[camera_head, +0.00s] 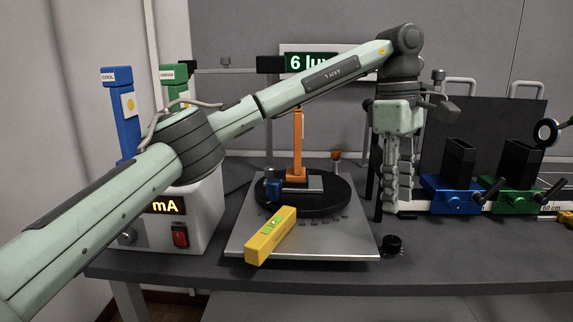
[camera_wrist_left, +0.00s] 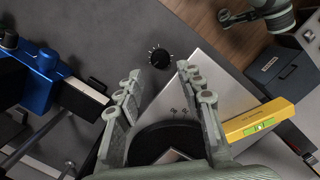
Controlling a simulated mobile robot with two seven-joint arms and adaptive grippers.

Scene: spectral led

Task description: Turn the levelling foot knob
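The black levelling foot knob (camera_head: 392,244) is at the front right corner of the grey metal plate (camera_head: 300,243). In the left wrist view the knob (camera_wrist_left: 161,58) has a ring of pale tick marks around it. My left gripper (camera_head: 399,208) points down above and behind the knob in the head view. Its fingers are apart and empty in the left wrist view (camera_wrist_left: 158,76), with the knob beyond the fingertips and not touched. A yellow spirit level (camera_head: 270,235) with a green vial lies on the plate's front.
A black round turntable (camera_head: 326,202) with an orange post (camera_head: 298,150) stands on the plate. Right of my gripper are a blue holder (camera_head: 450,196) and a green holder (camera_head: 508,196) on a rail. A white mA box (camera_head: 205,222) stands left. Dark table is clear around the knob.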

